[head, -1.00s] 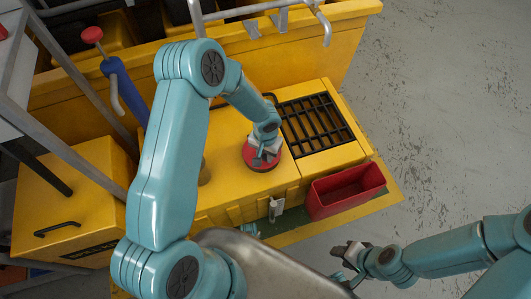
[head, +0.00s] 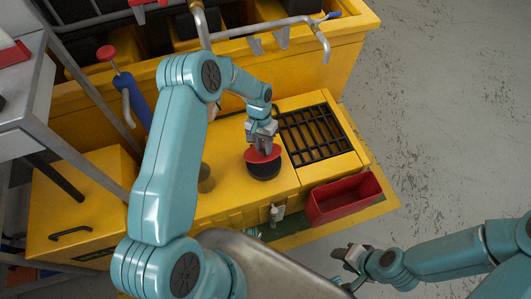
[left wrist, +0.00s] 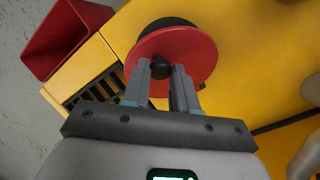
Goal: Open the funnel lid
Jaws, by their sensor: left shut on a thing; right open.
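The funnel lid (head: 258,154) is a red disc with a black knob. It sits raised and tilted over the black funnel (head: 265,171), whose dark side shows beneath it. My left gripper (head: 264,147) is shut on the lid's knob. In the left wrist view, the two fingers (left wrist: 160,75) flank the black knob at the middle of the red lid (left wrist: 190,48), and a dark edge of the funnel (left wrist: 168,22) shows behind it. Whether the lid still touches the funnel rim is hard to tell. My right gripper (head: 352,262) is open and empty at the lower right.
The funnel stands on a yellow machine top (head: 228,150) beside a black grate (head: 313,133). A red bin (head: 343,198) is at the front right. Grey pipes (head: 270,30) run along the back. A grey metal frame (head: 60,130) stands at left. The floor at right is clear.

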